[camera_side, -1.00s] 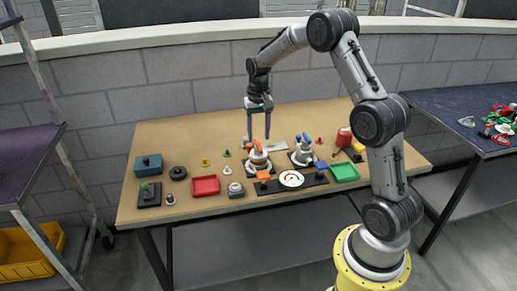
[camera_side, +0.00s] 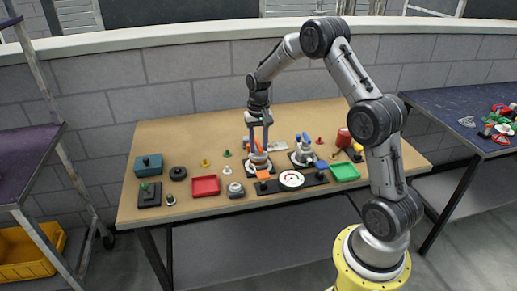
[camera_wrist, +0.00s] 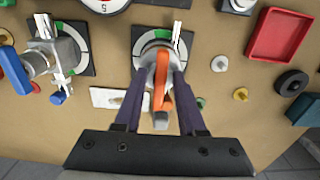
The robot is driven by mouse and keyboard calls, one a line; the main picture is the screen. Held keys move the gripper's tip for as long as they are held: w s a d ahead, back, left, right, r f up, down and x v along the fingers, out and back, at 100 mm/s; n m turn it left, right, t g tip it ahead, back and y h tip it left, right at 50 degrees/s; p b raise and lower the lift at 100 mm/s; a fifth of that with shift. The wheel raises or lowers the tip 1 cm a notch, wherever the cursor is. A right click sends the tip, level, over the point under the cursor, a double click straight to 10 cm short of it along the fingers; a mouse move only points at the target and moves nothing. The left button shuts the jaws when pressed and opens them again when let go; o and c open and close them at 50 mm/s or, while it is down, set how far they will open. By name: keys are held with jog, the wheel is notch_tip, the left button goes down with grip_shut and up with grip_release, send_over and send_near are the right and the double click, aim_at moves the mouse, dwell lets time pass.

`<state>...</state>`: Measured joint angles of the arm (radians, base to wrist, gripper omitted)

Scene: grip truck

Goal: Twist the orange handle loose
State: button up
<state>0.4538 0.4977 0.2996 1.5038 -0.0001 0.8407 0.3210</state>
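The orange handle (camera_wrist: 160,88) sits on a pale round valve body mounted on a dark square plate (camera_wrist: 183,45) with a white and green dial. In the wrist view my gripper (camera_wrist: 161,78) has its two dark fingers on either side of the handle. The fingers are apart, and gaps seem to show beside the orange part. In the side view my gripper (camera_side: 258,150) points down over the valve, and its fingers hide much of the handle. I cannot tell whether a finger touches the valve body.
A second valve with a blue handle (camera_wrist: 14,70) stands close by. A red tray (camera_side: 206,185), a green tray (camera_side: 344,171), a dark panel with a white gauge (camera_side: 291,179) and small knobs share the table. The table's back left is clear.

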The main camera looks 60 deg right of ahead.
grip_shut()
jog(key=n, duration=0.4)
jog(key=shift+n, duration=0.3)
jog(key=n, duration=1)
jog(key=shift+n, duration=3)
jog(key=o, duration=0.5)
grip_release()
jog(key=shift+r, duration=0.1)
